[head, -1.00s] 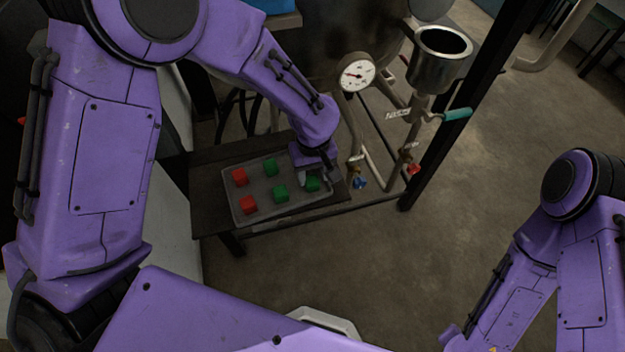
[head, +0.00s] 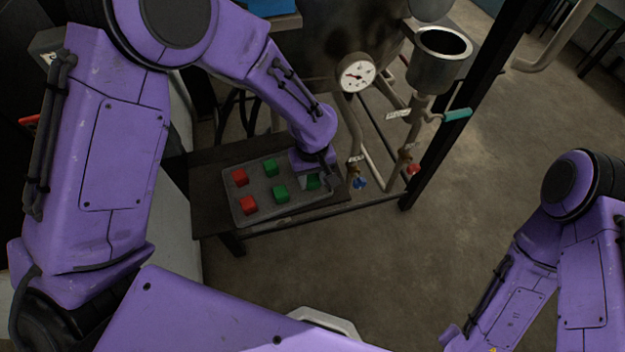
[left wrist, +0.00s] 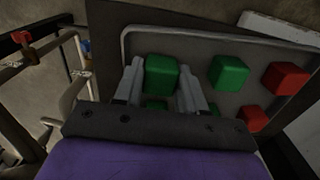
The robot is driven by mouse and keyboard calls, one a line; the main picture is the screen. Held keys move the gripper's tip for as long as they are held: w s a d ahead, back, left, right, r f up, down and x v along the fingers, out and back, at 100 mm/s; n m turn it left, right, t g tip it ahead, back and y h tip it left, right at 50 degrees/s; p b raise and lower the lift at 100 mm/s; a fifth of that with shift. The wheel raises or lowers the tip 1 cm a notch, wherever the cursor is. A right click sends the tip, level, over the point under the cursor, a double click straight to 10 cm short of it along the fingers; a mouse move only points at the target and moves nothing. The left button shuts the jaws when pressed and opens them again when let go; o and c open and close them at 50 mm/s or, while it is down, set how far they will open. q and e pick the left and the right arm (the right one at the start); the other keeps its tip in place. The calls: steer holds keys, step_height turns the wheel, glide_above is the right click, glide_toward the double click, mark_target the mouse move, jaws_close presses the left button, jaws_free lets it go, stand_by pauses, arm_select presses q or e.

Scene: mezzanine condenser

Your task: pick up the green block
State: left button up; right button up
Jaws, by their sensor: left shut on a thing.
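My left gripper (head: 314,178) reaches down over the right end of a grey tray (head: 238,216). It is shut on a green block (head: 313,184), which shows between its two fingers in the left wrist view (left wrist: 161,75). The gripper partly hides this block in the head view. I cannot tell whether the block is clear of the tray. Another green block (head: 280,194) sits beside it to the left, and one more (head: 270,167) is farther back. My right gripper is out of view.
Two red blocks (head: 240,177) (head: 249,204) sit at the tray's left end. The tray lies on a dark low table (head: 207,216). Pipes with a blue valve handle (head: 360,183) and a red one (head: 413,169) stand close to the right. A gauge (head: 357,74) is behind.

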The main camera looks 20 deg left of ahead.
arm_select(q)
steer(key=w+d+r+b, duration=0.1)
steer(key=d+r, duration=1)
steer(key=d, duration=0.3)
steer(key=shift+r+b, duration=0.35)
steer(key=shift+r, duration=0.05)
